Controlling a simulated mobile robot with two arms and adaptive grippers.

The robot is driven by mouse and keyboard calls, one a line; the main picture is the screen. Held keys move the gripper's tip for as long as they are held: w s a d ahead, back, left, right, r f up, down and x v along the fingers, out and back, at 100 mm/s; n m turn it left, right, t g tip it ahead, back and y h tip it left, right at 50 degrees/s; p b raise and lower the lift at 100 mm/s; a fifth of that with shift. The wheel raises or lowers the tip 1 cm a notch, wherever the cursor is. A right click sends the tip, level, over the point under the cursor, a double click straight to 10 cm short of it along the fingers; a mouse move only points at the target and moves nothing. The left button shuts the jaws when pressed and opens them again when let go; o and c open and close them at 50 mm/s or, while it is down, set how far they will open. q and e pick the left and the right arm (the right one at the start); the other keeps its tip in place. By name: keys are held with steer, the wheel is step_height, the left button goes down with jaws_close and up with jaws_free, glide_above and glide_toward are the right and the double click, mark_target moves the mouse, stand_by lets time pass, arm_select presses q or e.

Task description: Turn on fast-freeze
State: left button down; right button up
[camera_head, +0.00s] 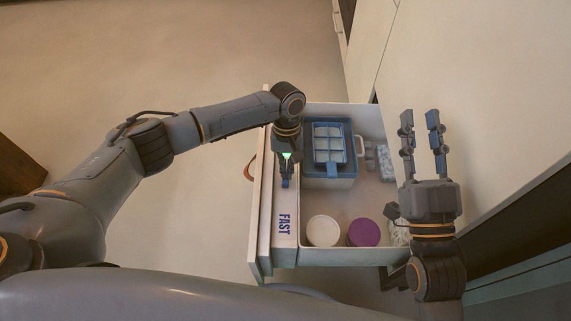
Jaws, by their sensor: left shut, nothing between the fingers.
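A pale drawer (345,258) stands pulled out, with a light strip along its front edge. Blue lettering, "FAST" (284,224), is on that strip. My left gripper (285,184) is shut and points down at the strip, just beyond the lettering. Its fingers hide the spot under them, so I cannot tell whether they touch it. A small green glow shows at the gripper; I cannot tell whether it belongs to the gripper or to the panel. No button is clearly visible. My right gripper (420,118) is open and empty, to the right of the drawer.
Inside the drawer are a blue and white box with an ice tray (328,145), a white round tub (323,231), a purple round lid (363,233) and pale bags (380,160). A pale cabinet face (470,90) is close on the right. Open floor (200,60) is at the left.

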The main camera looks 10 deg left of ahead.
arm_select(q)
steer(key=shift+s+d+r+p, duration=0.15)
steer(key=shift+s+p, duration=0.15)
steer(key=shift+p, duration=0.9)
steer(key=shift+s+p, duration=0.4)
steer(key=shift+p, duration=0.8)
arm_select(e)
step_height(320, 180, down, 16)
steer(key=s+d+g+h, duration=0.1)
steer(key=d+g+h, duration=0.2)
steer(key=g, duration=0.7)
arm_select(q)
steer(key=shift+s+p, duration=0.35)
steer(key=shift+p, duration=0.6)
steer(key=shift+s+p, duration=0.6)
steer(key=shift+p, duration=0.5)
steer(key=shift+f, duration=0.25)
arm_select(e)
steer(key=s+d+f+g+h, duration=0.1)
steer(key=s+d+f+g, duration=0.1)
steer(key=s+f+g, duration=0.2)
steer(key=s+d+f+g+h, duration=0.1)
steer(key=s+f+g, duration=0.3)
steer(key=s, duration=0.6)
steer(key=shift+d+f+m+g+h, duration=0.4)
steer(key=shift+d+f, duration=0.1)
steer(key=shift+d, duration=0.25)
arm_select(q)
steer(key=shift+s, duration=0.1)
